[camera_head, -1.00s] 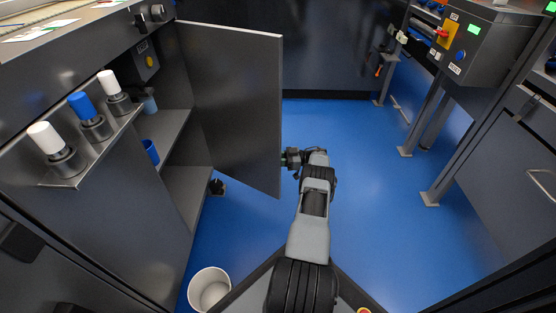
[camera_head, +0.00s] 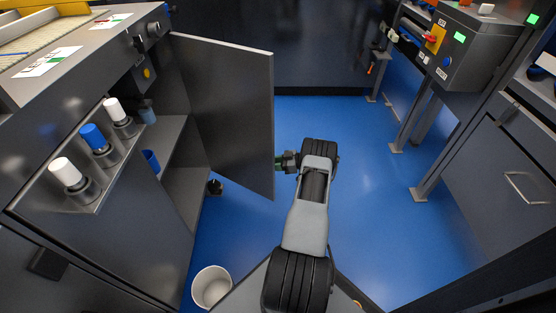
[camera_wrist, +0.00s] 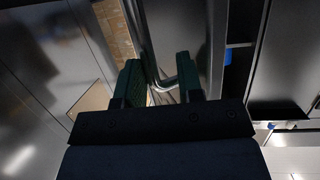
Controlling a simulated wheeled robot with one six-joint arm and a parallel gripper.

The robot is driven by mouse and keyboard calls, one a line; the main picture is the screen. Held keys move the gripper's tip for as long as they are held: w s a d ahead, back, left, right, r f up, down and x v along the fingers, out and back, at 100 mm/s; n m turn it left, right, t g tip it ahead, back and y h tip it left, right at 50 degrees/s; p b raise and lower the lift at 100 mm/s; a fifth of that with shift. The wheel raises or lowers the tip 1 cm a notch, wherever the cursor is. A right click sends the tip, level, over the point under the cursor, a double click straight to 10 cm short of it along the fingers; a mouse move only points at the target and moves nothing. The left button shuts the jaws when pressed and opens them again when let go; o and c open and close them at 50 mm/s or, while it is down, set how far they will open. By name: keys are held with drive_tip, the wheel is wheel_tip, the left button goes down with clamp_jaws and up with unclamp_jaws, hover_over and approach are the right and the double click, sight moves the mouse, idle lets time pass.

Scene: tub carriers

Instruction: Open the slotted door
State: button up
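A plain grey door (camera_head: 232,115) stands swung out from the left-hand cabinet, its opening and shelves exposed in the head view. I cannot make out slots on the side I see. My gripper (camera_head: 279,163) is at the door's free edge, at its lower half, with the fingertips partly hidden by the door. In the wrist view, the two green fingers of my gripper (camera_wrist: 158,82) are apart. A bent metal bar, seemingly a handle (camera_wrist: 166,83), shows between and beyond them beside a dark panel. I see no firm grip on it.
The cabinet (camera_head: 120,215) carries a ledge with white and blue-capped knobs. Blue cups stand on its shelves (camera_head: 185,180). A white bin (camera_head: 212,287) stands on the floor by my base. Blue floor (camera_head: 370,210) is clear to the right, up to a legged control box (camera_head: 470,50).

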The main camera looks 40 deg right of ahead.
drive_tip(key=s+a+r+n+y+p, duration=0.1)
drive_tip(key=s+a+r+y, duration=0.1)
drive_tip(key=r, duration=0.4)
drive_tip(key=s+a+r+n+y+p, duration=0.1)
drive_tip(key=s+a+r+y+p, duration=0.1)
drive_tip(key=s+a+r, duration=0.3)
drive_tip(key=shift+s+a+r, duration=0.2)
drive_tip(key=shift+s+r, duration=0.2)
drive_tip(key=shift+s, duration=0.75)
drive_tip(key=shift+w+r, duration=0.1)
